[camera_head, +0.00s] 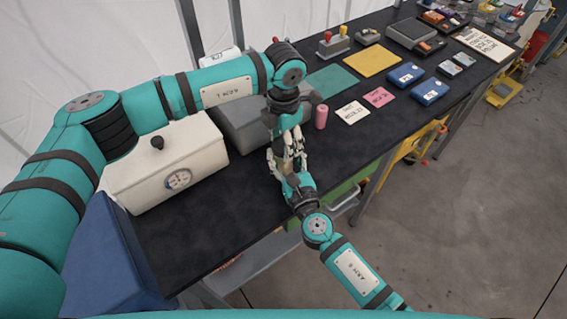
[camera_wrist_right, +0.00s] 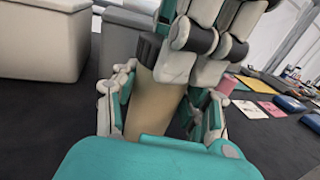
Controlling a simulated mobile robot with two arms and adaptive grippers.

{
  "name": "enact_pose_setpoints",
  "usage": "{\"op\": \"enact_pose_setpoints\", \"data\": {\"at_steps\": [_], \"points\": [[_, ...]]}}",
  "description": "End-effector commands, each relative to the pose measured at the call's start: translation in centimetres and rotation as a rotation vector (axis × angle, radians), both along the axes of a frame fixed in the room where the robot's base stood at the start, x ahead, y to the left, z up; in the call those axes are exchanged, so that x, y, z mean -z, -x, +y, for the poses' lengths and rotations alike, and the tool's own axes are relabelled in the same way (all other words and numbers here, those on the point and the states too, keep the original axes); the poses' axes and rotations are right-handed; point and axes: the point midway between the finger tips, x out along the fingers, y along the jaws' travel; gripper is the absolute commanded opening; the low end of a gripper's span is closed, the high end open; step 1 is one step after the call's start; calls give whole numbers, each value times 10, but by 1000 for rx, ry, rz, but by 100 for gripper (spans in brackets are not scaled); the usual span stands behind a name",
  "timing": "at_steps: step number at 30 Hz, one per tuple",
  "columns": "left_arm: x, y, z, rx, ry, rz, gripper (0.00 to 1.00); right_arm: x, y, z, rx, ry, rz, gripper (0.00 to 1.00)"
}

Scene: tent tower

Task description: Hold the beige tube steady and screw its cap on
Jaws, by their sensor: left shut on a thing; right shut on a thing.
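The beige tube (camera_wrist_right: 155,104) stands roughly upright, slightly tilted, in the right wrist view. A dark ridged cap (camera_wrist_right: 149,48) is at its top end; I cannot tell how far it sits on the thread. My right gripper (camera_wrist_right: 162,112) is shut on the tube, with a finger on each side. My left gripper (camera_head: 290,141) points down from above and is shut at the cap; its fingers (camera_wrist_right: 205,45) partly hide the tube's top. In the head view my right gripper (camera_head: 285,166) meets it from below, and the fingers hide most of the tube.
A white box with a dial (camera_head: 165,165) and a grey box (camera_head: 235,125) stand left of the grippers. A pink cylinder (camera_head: 321,117) stands close on the right. Cards and blue cases (camera_head: 428,91) lie farther right. The black table's front left (camera_head: 205,235) is clear.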

Motion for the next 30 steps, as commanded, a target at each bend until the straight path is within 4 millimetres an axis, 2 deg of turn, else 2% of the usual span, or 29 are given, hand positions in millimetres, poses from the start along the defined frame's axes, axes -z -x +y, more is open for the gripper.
{"op": "enact_pose_setpoints", "data": {"at_steps": [4,8,9,15,24,26,30], "points": [[0,-1,1,247,-1,-1,12,0,0,0,0,1,0,0],[0,0,1,233,-1,-1,12,0,0,0,0,1,0,0],[0,0,1,232,-1,-1,53,0,0,0,0,1,0,0],[0,0,0,230,-1,-1,78,0,0,0,0,0,0,0],[-2,0,0,230,0,-1,78,0,0,0,0,0,0,0],[-8,-1,0,230,0,-3,78,0,0,0,0,1,0,0],[-30,-1,0,231,2,-5,78,0,0,0,0,1,0,0]]}}
